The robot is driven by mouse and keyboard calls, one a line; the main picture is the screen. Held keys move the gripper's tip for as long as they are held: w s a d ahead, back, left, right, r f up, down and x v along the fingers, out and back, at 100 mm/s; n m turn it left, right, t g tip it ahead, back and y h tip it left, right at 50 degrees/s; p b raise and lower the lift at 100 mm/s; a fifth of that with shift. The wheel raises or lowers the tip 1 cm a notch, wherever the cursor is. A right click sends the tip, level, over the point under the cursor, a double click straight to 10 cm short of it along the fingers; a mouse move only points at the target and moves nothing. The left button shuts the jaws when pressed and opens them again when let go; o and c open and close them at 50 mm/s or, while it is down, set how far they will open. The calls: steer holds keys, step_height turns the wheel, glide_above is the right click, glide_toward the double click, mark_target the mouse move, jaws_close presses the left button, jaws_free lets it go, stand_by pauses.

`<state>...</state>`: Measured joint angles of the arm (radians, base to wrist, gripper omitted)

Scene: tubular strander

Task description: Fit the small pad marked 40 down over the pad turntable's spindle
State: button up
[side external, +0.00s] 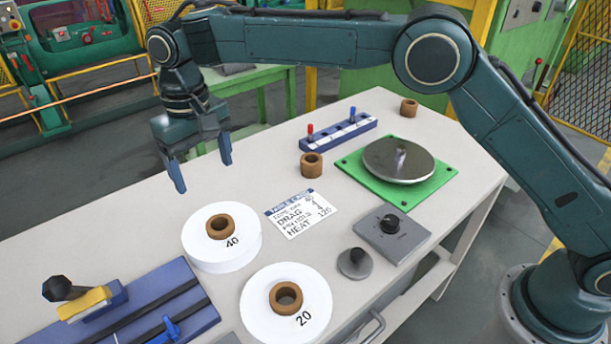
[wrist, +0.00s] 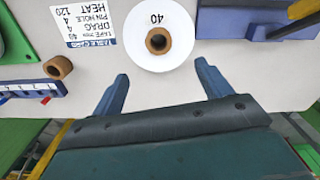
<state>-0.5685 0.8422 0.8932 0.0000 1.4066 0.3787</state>
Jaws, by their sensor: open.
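The small pad marked 40 (side external: 208,252) is a white disc with a brown core (side external: 220,227), lying flat on the table at centre left. It also shows at the top of the wrist view (wrist: 140,42). My gripper (side external: 203,172) is open and empty, raised above the table behind the pad. In the wrist view its two fingers (wrist: 162,70) point towards the pad with a gap between them. The pad turntable is a steel disc (side external: 390,168) on a green plate (side external: 354,181) at the right, with a short spindle (side external: 401,151) at its middle, bare.
A white pad marked 20 (side external: 258,313) lies in front. Loose brown cores (side external: 311,165) (side external: 409,107) stand near a blue rack with red and blue pegs (side external: 340,131). A table card (side external: 301,213), grey knob box (side external: 391,236) and blue fixture (side external: 150,305) take other room.

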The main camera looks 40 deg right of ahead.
glide_above(218, 217)
steer(key=s, duration=0.2)
step_height(218, 217, down, 9)
steer(key=shift+a+r, duration=0.2)
steer(key=shift+a, duration=0.2)
steer(key=shift+d+f, duration=0.15)
steer(key=shift+f, duration=2.45)
steer(key=c, duration=1.6)
steer(key=shift+w+r, duration=0.1)
steer(key=shift+c, duration=0.4)
